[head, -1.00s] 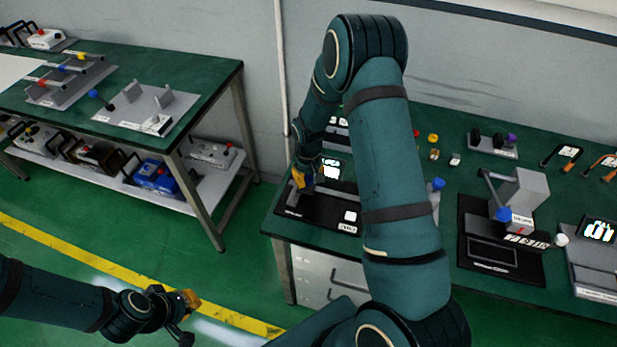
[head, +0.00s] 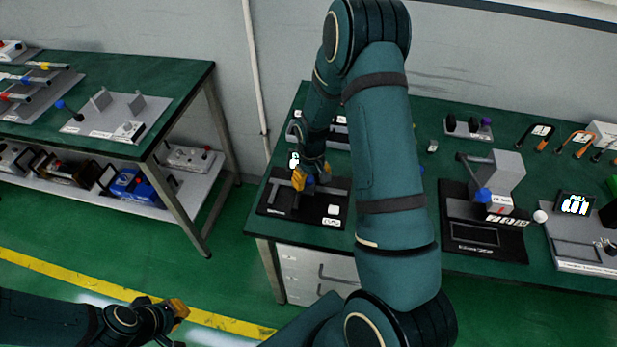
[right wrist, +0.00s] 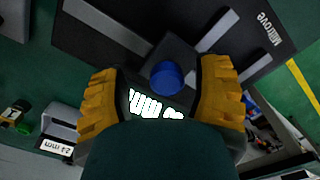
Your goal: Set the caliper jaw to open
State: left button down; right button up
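The caliper is a grey bar with cross pieces on a black base board (head: 275,207) at the left end of the right-hand table. Its dark sliding block carries a round blue knob (right wrist: 167,77), seen from above in the right wrist view. My right gripper (head: 312,176) is low over the caliper, its yellow fingers apart on either side of the knob. In the right wrist view, gaps show between the knob and both fingers. The lit display (right wrist: 155,105) is partly hidden by my gripper. My left gripper (head: 172,322) hangs empty at lower left, its fingers apart, away from the tables.
A black-based device with a blue-knobbed lever (head: 482,195) stands to the right on the same table (head: 420,270). Small blocks and tools lie behind it. A second table (head: 180,90) with other fixtures stands at left, with open green floor between the tables.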

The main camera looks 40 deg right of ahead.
aim_at(311, 178)
jog(key=shift+w+a, duration=0.1)
jog(key=shift+r, duration=0.25)
notch_tip(311, 178, up, 12)
jog(key=shift+f, duration=0.2)
dwell(0.7)
